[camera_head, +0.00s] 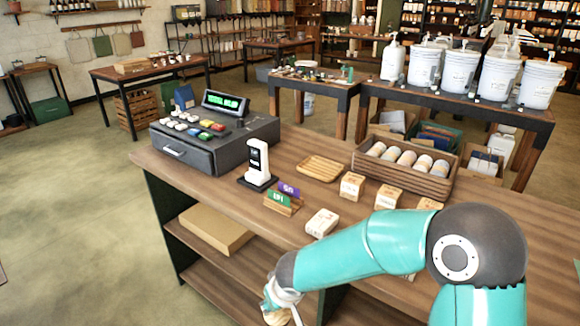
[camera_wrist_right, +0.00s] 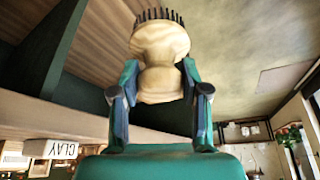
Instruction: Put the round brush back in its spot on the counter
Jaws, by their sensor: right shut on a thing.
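The brush has a pale wood body and dark bristles that point away from the gripper. In the head view my right gripper (camera_head: 284,297) hangs low at the bottom edge, in front of the counter's (camera_head: 228,178) open shelves and below its top. There only a little of the brush (camera_head: 275,317) shows. I cannot tell which place on the counter is the brush's spot. My left gripper is out of view.
The counter top carries a cash register (camera_head: 215,130), a white card terminal (camera_head: 258,163), small signs (camera_head: 283,200), a wooden tray (camera_head: 321,168), several small boxes (camera_head: 352,186) and a crate of rolls (camera_head: 405,168). A cardboard box (camera_head: 215,230) lies on the shelf below.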

